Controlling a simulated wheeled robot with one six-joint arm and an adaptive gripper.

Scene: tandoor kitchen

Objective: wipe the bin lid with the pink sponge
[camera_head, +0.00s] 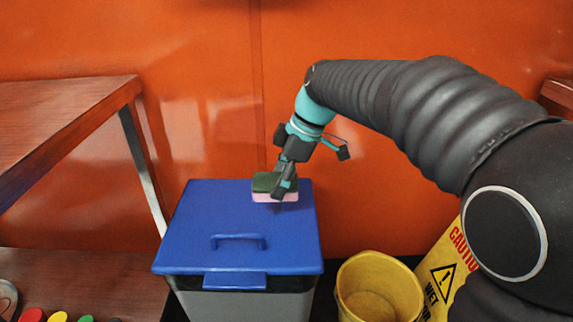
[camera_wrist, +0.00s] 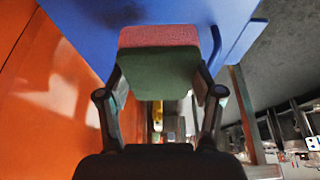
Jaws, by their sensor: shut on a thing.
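The bin is grey with a flat blue lid (camera_head: 195,225) that has a blue handle near its middle. The pink sponge (camera_head: 275,197) has a dark green upper layer and a pink underside. It is at the back right part of the lid, pink side down, and looks to be touching or just above it. My gripper (camera_head: 285,186) is shut on the sponge from above. In the wrist view my gripper (camera_wrist: 160,97) has a finger on each side of the sponge (camera_wrist: 158,62), with the blue lid (camera_wrist: 85,25) beyond it.
A yellow bucket (camera_head: 378,285) and a yellow caution sign (camera_head: 441,275) stand right of the bin. A wooden table (camera_head: 60,110) is at the left, with a lower shelf (camera_head: 100,275) holding small coloured items. An orange wall (camera_head: 200,130) stands close behind the bin.

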